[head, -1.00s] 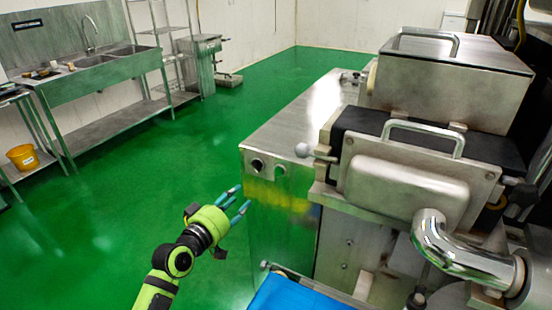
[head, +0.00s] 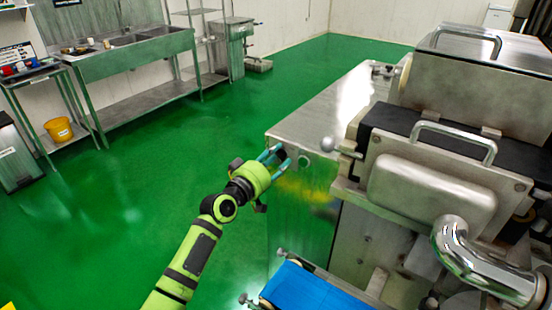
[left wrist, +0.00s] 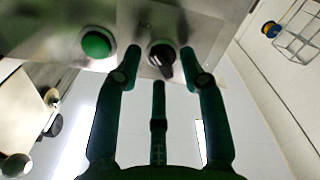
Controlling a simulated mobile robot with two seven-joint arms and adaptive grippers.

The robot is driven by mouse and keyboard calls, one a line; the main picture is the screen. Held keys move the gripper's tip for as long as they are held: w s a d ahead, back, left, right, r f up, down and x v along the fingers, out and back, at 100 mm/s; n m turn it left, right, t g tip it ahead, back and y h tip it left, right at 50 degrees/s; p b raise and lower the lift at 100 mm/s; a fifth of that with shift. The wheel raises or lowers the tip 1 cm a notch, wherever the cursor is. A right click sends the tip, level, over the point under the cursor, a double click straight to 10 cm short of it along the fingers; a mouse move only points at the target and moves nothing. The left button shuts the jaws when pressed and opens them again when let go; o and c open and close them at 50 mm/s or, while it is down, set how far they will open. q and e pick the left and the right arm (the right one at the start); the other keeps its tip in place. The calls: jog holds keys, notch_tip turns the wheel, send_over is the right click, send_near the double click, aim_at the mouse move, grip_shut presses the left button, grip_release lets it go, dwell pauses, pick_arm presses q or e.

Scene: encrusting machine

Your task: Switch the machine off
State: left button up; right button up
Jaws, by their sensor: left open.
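The steel encrusting machine (head: 320,110) stands at the right in the head view. In the left wrist view its panel carries a black rotary knob (left wrist: 161,56) and a round green button (left wrist: 97,43) to the left of it. The button also shows small in the head view (head: 304,161). My left gripper (head: 276,153) is at the panel, its fingers hiding the knob in the head view. In the left wrist view the open fingers (left wrist: 160,63) lie on both sides of the knob; I cannot tell whether they touch it. My right gripper is not in view.
A blue conveyor belt (head: 310,290) lies below the panel. A ball-ended lever (head: 327,144) sticks out right of the button. Green floor (head: 130,210) is free at the left; a steel sink bench (head: 130,65) and yellow bucket (head: 58,129) stand beyond.

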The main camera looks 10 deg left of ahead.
pick_arm(q)
grip_shut()
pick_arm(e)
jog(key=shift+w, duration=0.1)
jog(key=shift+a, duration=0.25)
